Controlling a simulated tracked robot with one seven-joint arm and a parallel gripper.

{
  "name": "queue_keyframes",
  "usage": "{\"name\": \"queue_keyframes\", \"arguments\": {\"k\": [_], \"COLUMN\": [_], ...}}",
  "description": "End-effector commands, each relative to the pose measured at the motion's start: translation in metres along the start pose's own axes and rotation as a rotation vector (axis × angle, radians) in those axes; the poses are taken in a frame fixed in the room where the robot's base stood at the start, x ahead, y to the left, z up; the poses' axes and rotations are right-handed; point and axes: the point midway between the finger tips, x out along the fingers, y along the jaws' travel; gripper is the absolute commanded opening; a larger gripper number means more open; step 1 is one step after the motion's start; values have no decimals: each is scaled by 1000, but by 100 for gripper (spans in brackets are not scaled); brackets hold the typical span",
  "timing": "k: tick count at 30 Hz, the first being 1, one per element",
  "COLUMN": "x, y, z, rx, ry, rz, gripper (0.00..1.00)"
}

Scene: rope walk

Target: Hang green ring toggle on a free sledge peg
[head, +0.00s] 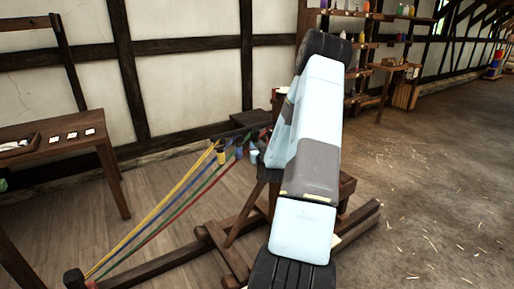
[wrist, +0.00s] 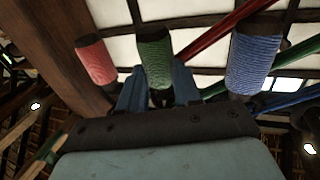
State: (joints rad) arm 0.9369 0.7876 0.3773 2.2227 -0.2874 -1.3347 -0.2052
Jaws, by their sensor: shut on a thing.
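In the wrist view, the green ring toggle (wrist: 155,58) is a ribbed green cylinder with dark ends, between the two blue fingers of my gripper (wrist: 159,88). My gripper is shut on it near its lower end. A red toggle (wrist: 95,62) is to its left and a blue toggle (wrist: 252,66) to its right, both apart from it. In the head view, my arm hides much of the wooden sledge (head: 232,260) and I cannot make out the green toggle. A yellow toggle (head: 221,156) hangs there at the end of its rope. No free peg is clearly visible.
Yellow, blue, green and red ropes (head: 160,219) stretch from a low post (head: 74,279) at the lower left up to the sledge. A wooden table (head: 50,145) with cards stands at the left. Shelves (head: 362,55) line the back wall. The floor at the right is open.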

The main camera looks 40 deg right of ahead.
Motion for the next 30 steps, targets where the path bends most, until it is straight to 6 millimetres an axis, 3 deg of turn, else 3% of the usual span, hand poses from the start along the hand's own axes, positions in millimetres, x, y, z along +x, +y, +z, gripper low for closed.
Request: {"name": "queue_keyframes", "arguments": {"k": [10,11,19,30], "x": [0,0,0,-6], "y": [0,0,-1,-1], "z": [0,0,0,0], "rx": [0,0,0,0], "ry": [0,1,0,0], "rz": [0,0,-1,-1], "gripper": [2,36,62,63]}}
